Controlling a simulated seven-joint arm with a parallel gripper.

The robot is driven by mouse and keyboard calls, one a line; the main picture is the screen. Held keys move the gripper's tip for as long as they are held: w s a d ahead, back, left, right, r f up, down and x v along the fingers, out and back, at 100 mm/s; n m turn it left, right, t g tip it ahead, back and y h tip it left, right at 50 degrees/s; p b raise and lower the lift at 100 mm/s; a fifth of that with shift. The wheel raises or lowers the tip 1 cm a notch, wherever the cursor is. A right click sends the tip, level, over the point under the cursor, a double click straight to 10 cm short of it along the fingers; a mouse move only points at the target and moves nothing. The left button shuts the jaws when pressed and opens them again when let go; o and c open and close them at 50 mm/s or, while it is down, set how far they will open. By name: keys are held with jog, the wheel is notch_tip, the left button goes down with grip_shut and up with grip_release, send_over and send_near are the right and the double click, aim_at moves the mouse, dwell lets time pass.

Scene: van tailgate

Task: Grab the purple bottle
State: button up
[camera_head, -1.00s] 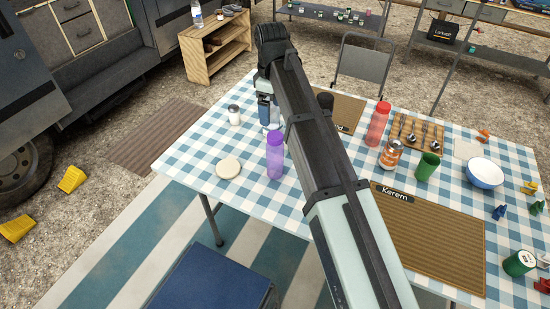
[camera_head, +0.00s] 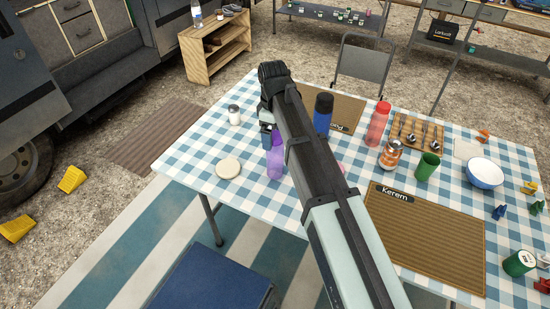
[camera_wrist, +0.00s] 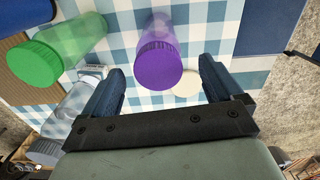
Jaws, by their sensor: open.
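The purple bottle (camera_head: 275,160) stands upright on the checkered table, partly covered by my arm in the head view. In the wrist view the purple bottle (camera_wrist: 158,62) shows its cap, just beyond and between the fingers. My gripper (camera_wrist: 160,88) is open and empty, with its two blue fingers apart. In the head view my gripper (camera_head: 268,130) is at the bottle's upper part, mostly hidden by my arm; I cannot tell whether it touches the bottle.
A white round disc (camera_head: 228,167) and a white-lidded jar (camera_head: 234,115) lie nearby. A blue bottle (camera_head: 323,113) and a red bottle (camera_head: 377,124) stand to the right.

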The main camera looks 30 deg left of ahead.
aim_at(275, 156)
jog(key=shift+d+f, duration=0.2)
jog(key=shift+f, duration=1.75)
jog(key=c, duration=1.4)
jog(key=shift+c, duration=0.2)
